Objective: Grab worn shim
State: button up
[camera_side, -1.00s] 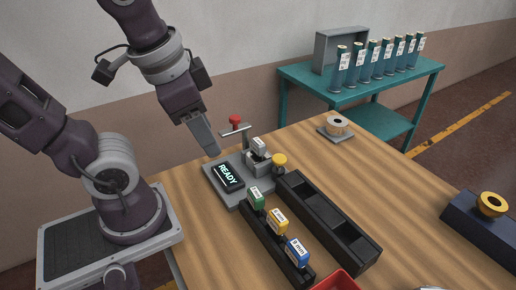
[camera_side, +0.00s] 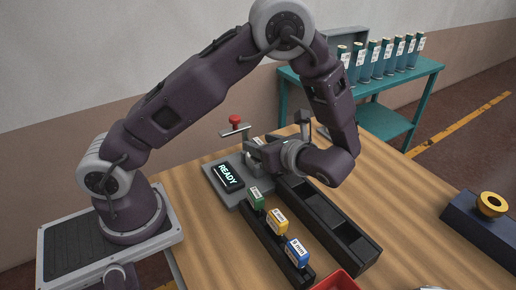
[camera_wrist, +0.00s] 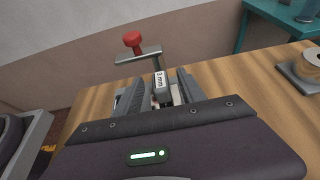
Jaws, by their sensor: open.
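The shim in the fixture is a grey block with a white label (camera_wrist: 160,80) that seems to read "3 mm". In the wrist view it stands between the two fingers of my gripper (camera_wrist: 160,92), which are spread with a visible gap on each side. In the side view my gripper (camera_side: 257,153) reaches in low and level over the grey fixture (camera_side: 221,190) and hides most of the shim. The fixture's display (camera_side: 229,176) reads "READY". I cannot tell what wear the shim has.
Green (camera_side: 256,197), yellow (camera_side: 277,221) and blue (camera_side: 297,252) labelled blocks stand in a black rack. An empty black compartmented tray (camera_side: 362,250) lies to its right. A red-knobbed lever (camera_wrist: 133,42) rises behind the shim. A red bin (camera_side: 337,281) is at the front edge.

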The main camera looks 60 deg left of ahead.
jog(key=shift+x, duration=0.9)
grip_shut()
